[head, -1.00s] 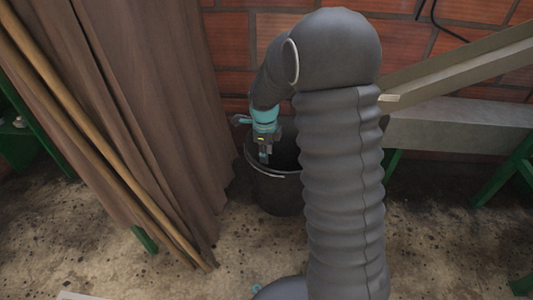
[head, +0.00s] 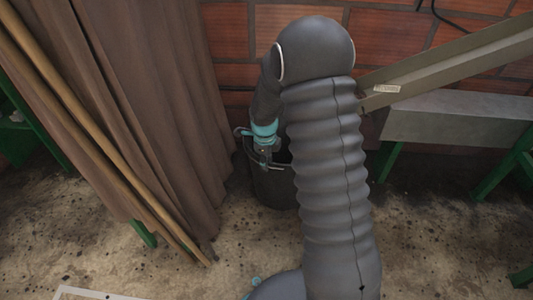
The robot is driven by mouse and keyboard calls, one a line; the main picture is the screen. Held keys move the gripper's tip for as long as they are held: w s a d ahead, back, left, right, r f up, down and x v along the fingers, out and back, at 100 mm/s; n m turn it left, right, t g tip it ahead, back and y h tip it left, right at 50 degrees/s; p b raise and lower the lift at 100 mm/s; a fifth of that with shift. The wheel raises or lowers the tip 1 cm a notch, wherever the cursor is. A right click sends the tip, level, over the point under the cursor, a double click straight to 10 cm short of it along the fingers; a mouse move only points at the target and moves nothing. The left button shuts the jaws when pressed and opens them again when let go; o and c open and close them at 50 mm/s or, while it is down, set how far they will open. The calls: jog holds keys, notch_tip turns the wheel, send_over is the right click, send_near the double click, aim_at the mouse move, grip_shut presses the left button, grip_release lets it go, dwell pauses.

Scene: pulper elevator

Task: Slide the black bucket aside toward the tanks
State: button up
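The black bucket (head: 272,188) stands upright on the floor near the brick wall, between the brown curtain and my arm. My arm hides its right side. My gripper (head: 268,163) points down at the bucket's mouth, over its near rim. The fingers are small and partly lost against the dark bucket. I cannot tell whether they touch the rim or how far they are apart. No tanks can be made out in this view.
A brown curtain (head: 120,110) with wooden poles (head: 110,150) leaning by it stands left of the bucket. A sloping metal chute (head: 450,65) and a grey beam (head: 455,122) on green legs (head: 505,160) are at the right. Bare stained floor lies in front.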

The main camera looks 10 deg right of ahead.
jog(key=shift+w+d+f, duration=0.1)
jog(key=shift+f, duration=1.25)
jog(key=shift+w+d+f, duration=0.1)
jog(key=shift+f, duration=1.25)
grip_shut()
